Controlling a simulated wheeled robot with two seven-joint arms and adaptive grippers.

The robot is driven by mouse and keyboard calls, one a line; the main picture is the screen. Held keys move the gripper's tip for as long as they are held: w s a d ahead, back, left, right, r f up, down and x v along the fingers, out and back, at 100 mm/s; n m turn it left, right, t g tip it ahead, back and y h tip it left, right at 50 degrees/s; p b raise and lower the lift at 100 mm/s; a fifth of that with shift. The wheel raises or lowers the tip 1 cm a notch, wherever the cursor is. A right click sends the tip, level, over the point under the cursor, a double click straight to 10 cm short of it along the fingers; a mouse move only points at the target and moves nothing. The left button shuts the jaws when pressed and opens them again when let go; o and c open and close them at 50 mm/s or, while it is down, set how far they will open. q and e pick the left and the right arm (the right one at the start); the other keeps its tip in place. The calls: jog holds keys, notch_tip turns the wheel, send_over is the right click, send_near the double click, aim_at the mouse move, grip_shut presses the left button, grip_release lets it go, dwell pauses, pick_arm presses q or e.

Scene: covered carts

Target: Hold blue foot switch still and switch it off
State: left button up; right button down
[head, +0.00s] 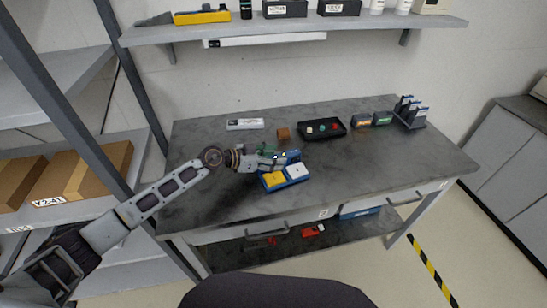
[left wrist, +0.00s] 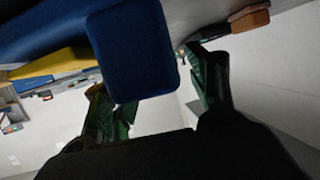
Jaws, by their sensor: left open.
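The blue foot switch (head: 270,187) lies near the front of the grey table, with a yellow pedal and a whitish pedal on top. My left gripper (head: 282,158) is at its back edge, with its fingers apart. In the left wrist view, a blue block (left wrist: 130,50), which looks like part of the foot switch, stands between the spread green-padded fingers of the gripper (left wrist: 158,95). A yellow patch (left wrist: 50,66) shows beside it. I cannot tell whether the fingers touch the block. The switch's on or off state is not readable. My right gripper is not in view.
Behind are a brown block (head: 284,133), a black tray (head: 334,134) with small coloured pieces, a pale flat box (head: 245,124) and small boxes (head: 372,119) at the back right. The table's right front is clear. A shelf (head: 360,27) hangs above.

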pick_arm(q)
grip_shut()
dwell(1.1)
